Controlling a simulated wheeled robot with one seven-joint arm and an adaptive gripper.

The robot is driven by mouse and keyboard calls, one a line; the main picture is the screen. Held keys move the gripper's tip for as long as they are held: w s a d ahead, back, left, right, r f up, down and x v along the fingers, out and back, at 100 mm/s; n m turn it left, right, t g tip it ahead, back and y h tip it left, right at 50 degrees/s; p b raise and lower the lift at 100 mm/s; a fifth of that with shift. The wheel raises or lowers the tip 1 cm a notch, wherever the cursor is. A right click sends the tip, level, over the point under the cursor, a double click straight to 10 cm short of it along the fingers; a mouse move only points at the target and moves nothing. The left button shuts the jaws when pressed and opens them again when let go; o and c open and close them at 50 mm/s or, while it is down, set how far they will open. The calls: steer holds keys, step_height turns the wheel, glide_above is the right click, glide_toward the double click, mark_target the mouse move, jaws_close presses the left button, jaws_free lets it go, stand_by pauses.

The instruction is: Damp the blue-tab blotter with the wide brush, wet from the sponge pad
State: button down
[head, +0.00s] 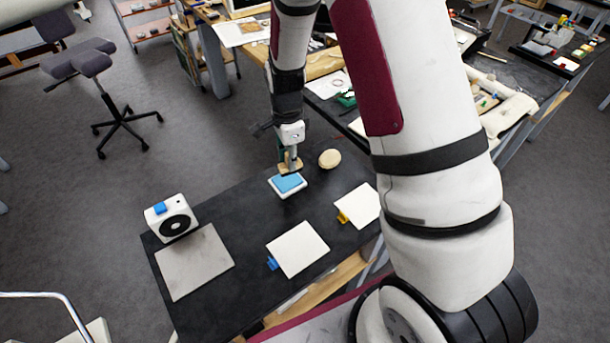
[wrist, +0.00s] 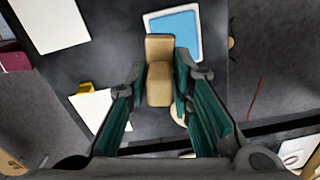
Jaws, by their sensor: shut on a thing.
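My gripper (head: 290,156) is shut on the wide brush (head: 291,166), a tan block-like piece that also shows between the fingers in the wrist view (wrist: 160,80). The brush is at the back edge of the sponge pad (head: 288,183), a blue pad in a white tray, also in the wrist view (wrist: 175,28). I cannot tell whether the bristles touch the pad; they are hidden. The blue-tab blotter (head: 298,249) is a white sheet lying flat in front of the pad, its blue tab (head: 272,263) at its left corner.
A yellow-tab blotter (head: 359,206) lies to the right. A round cream object (head: 330,158) sits beside the brush. A white device with a black disc (head: 172,217) and a grey plate (head: 194,262) are at the left. Bare black tabletop (head: 244,217) lies between them.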

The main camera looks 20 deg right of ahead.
steer(key=shift+w+a+f, duration=0.15)
steer(key=shift+w+f, duration=1.1)
steer(key=shift+f+b, duration=0.45)
steer(key=shift+f, duration=1)
steer(key=shift+s+f, duration=0.1)
steer(key=shift+f, duration=0.45)
stand_by(0.4)
step_height(320, 180, up, 7)
steer(key=p, duration=0.1)
stand_by(0.8)
stand_by(0.7)
